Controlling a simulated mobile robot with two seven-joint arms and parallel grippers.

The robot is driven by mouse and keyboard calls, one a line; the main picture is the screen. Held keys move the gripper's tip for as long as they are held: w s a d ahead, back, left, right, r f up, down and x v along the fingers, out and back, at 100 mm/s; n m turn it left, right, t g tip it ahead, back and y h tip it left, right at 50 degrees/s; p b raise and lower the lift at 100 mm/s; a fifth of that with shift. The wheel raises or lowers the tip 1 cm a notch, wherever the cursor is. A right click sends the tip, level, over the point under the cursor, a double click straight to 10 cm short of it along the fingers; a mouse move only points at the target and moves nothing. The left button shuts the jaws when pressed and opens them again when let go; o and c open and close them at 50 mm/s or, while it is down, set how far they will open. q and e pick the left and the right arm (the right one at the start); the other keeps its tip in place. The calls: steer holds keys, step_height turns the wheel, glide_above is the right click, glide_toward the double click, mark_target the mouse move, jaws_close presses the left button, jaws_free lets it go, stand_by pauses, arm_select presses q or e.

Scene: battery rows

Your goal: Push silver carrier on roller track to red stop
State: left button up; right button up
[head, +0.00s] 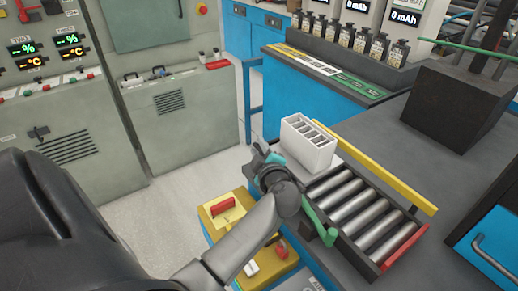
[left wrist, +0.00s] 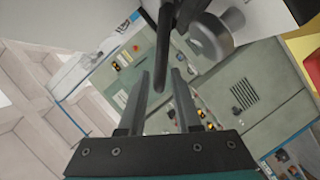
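The silver carrier (head: 308,143), a pale box with several slots in its top, stands upright at the far-left end of the roller track (head: 352,212). Bare metal rollers run from it toward the lower right. The red stop (head: 402,248) is a red bar across the track's near-right end. My left gripper (head: 268,160) is just left of the carrier, and I cannot tell if it touches. In the left wrist view the two fingers (left wrist: 160,98) stand apart with nothing gripped between them. The carrier is not clear in that view. My right gripper is out of view.
A yellow rail (head: 385,178) lines the track's far side. A green lever (head: 318,222) stands at its near side. A dark block (head: 458,105) stands on the bench at right.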

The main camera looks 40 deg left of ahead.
arm_select(q)
steer(key=c, duration=0.4)
jaws_close()
steer(key=shift+r, duration=0.15)
stand_by(0.5)
